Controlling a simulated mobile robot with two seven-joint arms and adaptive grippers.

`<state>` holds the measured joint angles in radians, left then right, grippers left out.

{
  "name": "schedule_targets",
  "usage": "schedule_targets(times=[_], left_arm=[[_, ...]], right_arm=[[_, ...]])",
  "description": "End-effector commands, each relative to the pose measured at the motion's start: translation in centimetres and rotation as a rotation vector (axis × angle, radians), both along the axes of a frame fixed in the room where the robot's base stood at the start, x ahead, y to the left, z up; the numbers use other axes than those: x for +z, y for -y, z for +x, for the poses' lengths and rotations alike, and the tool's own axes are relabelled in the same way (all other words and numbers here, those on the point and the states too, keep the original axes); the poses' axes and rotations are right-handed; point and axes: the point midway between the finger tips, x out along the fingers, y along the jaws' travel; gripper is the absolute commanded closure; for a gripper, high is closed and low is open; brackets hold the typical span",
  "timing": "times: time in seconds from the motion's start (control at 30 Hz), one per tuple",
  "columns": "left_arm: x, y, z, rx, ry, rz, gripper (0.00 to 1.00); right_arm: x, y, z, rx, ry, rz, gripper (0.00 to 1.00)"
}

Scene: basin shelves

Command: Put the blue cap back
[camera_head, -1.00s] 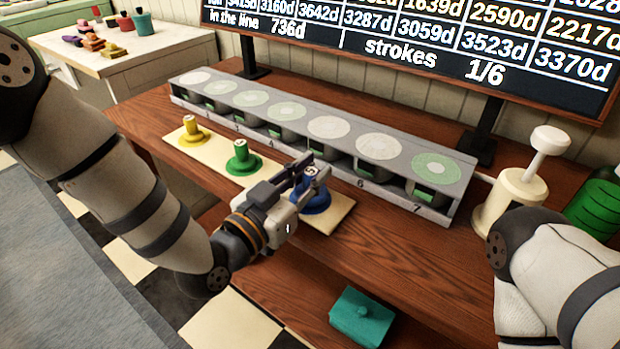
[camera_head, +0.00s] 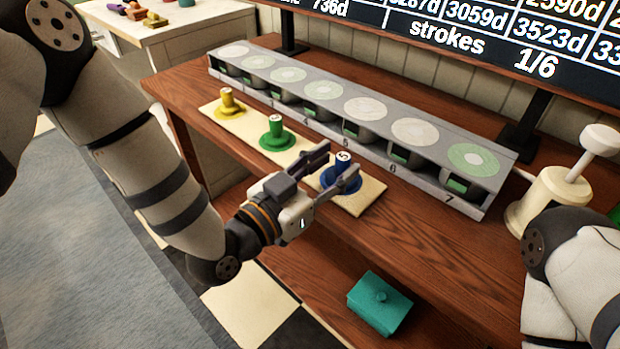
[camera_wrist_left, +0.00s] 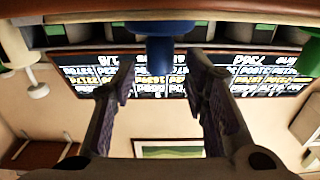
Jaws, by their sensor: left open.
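The blue cap (camera_head: 342,174), a round base with a narrower upright stem, stands on the right end of a cream board (camera_head: 367,196). My left gripper (camera_head: 334,168) is open, with one finger on either side of the stem; whether either finger touches it I cannot tell. In the left wrist view the blue cap (camera_wrist_left: 166,42) shows upside down at the top, between the spread fingertips (camera_wrist_left: 162,75). A green cap (camera_head: 277,137) and a yellow cap (camera_head: 229,105) stand on the same board to the left. My right gripper is outside the view.
A long grey rack (camera_head: 360,125) of numbered compartments stands behind the board. A cream pot with a plunger (camera_head: 553,195) stands at the right, near my right arm. A teal box (camera_head: 380,303) sits lower, in front. Bare wood lies right of the board.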

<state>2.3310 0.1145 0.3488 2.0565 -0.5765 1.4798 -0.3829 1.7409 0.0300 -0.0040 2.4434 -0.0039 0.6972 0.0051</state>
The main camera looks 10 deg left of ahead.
Motion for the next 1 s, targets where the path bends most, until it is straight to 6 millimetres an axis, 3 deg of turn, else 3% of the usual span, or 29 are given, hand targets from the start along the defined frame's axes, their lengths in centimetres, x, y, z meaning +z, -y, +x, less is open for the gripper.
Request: schedule_targets(times=[0.3,0.57,0.67,0.77,0.8,0.87,0.9,1.0], left_arm=[[0.0,-4.4,-6.1,0.001,-0.002,0.000,0.59],[-0.1,-5.3,-7.4,-0.001,-0.004,0.000,0.59],[-3.5,-5.5,-8.5,0.002,-0.124,0.040,0.59],[-12.4,-6.9,-13.3,0.022,-0.471,0.148,0.59],[-16.5,-8.1,-16.6,0.041,-0.653,0.202,0.59],[-21.5,-10.3,-22.6,0.084,-0.927,0.280,0.59],[-23.9,-11.9,-26.9,0.119,-1.100,0.331,0.59],[-26.7,-15.8,-37.3,0.227,-1.482,0.446,0.59]], right_arm=[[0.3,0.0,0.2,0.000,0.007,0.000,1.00],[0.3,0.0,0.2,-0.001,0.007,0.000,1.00],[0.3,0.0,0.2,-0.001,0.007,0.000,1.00],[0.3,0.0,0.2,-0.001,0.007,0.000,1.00],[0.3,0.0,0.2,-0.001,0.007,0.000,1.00],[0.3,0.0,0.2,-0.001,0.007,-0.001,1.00],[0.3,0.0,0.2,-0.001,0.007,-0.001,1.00],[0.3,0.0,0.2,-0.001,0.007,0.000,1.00]])
